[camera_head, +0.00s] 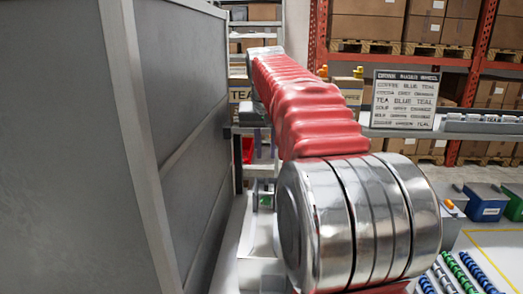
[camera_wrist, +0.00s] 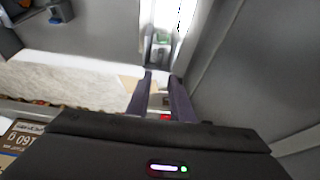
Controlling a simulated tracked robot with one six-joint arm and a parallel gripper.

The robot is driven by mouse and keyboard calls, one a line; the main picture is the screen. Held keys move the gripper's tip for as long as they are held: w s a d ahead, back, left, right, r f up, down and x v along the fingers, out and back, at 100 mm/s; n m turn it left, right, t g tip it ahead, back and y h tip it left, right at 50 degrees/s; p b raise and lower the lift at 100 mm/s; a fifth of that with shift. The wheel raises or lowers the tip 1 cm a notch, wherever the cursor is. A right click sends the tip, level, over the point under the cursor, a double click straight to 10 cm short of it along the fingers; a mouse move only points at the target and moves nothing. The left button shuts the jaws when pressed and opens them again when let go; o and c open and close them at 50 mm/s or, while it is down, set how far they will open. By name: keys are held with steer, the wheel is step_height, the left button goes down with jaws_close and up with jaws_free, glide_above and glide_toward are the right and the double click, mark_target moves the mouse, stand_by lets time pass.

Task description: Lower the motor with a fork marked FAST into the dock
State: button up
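My gripper (camera_wrist: 160,77) shows in the wrist view as two dark purple fingers. Their tips are apart, with no object visible between them. Beyond the tips is a bright, narrow metallic recess with a small green part (camera_wrist: 162,37) inside, too blurred to identify. A small red patch (camera_wrist: 166,117) shows between the finger bases. I cannot identify a motor with a fork, a FAST marking or the dock in either view.
A tall grey panel (camera_head: 185,100) stands close on the left of my arm. A printed sign (camera_head: 404,100) stands at the right. Blue (camera_head: 487,202) and green bins and rows of coloured ribbed parts (camera_head: 478,272) lie lower right. Boxed pallet racks are behind.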

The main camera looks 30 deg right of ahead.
mark_target(266, 182)
steer(key=shift+f, duration=0.15)
steer(key=x, duration=1.3)
steer(key=shift+w+d+f, duration=0.1)
steer(key=shift+f, duration=0.15)
steer(key=shift+c, duration=0.3)
jaws_close()
steer(key=shift+o, duration=1.9)
jaws_free()
